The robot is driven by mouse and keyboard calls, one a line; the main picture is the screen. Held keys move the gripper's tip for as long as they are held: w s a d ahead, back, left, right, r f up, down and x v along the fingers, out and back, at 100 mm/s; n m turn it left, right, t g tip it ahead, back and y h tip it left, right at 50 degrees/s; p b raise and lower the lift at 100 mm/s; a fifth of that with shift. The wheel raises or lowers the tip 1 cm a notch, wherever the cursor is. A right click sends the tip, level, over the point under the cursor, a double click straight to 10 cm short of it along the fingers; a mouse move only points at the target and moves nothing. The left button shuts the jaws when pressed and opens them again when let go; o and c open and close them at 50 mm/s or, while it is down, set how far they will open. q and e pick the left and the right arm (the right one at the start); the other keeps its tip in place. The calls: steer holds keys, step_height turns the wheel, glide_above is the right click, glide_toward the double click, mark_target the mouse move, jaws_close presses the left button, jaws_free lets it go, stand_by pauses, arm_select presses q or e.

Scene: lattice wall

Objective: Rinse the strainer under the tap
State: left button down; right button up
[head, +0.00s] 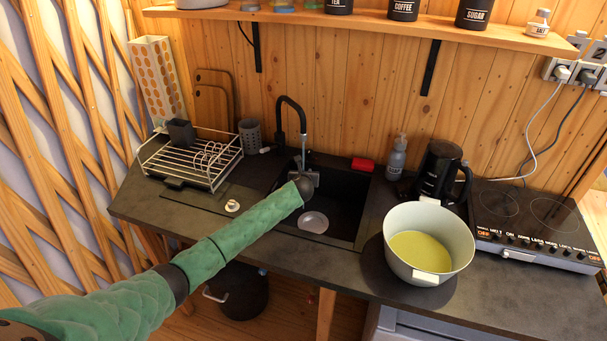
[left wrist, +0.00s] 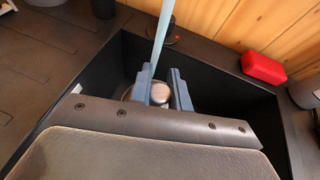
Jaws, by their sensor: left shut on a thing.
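My left arm reaches in from the left over the black sink (head: 350,205). My left gripper (head: 308,179) is shut below the tap (head: 291,103). In the left wrist view, a small rounded, pale thing (left wrist: 160,95) shows between its fingers; it looks like part of the strainer, mostly hidden by the gripper. A thin pale-blue stream of water (left wrist: 164,32) comes down toward the fingers. The water also shows under the spout in the head view (head: 303,150). A pale round disc (head: 313,222) shows on the sink floor; I cannot tell if it is the drain.
A wire dish rack (head: 205,164) stands left of the sink. A red sponge (head: 362,164) and a soap bottle (head: 396,157) are behind its right side. A large white pot (head: 401,232) with yellowish contents, a black kettle (head: 438,172) and a hob (head: 530,222) stand to the right.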

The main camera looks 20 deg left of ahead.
arm_select(q)
steer(key=shift+d+p+v, duration=0.25)
steer(key=shift+p+v, duration=0.2)
steer(key=shift+v, duration=0.65)
steer(key=shift+s+d, duration=0.1)
steer(key=shift+s, duration=0.05)
steer(key=shift+v, duration=0.9)
